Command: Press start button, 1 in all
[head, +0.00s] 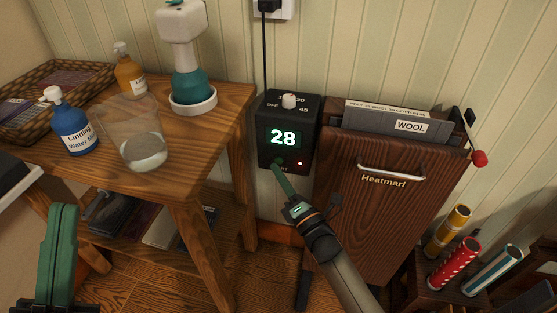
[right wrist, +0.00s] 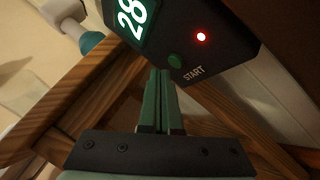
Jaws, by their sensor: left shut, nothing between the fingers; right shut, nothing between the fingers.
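My left gripper (head: 64,209) is shut and empty at the lower left.
A wooden table (head: 215,105) with bottles, a glass beaker (head: 144,135) and a teal-and-white device (head: 188,60) stands left of the box. The wooden Heatmarf cabinet (head: 375,205) stands close on the right. Coloured tubes (head: 455,262) stand at the lower right.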

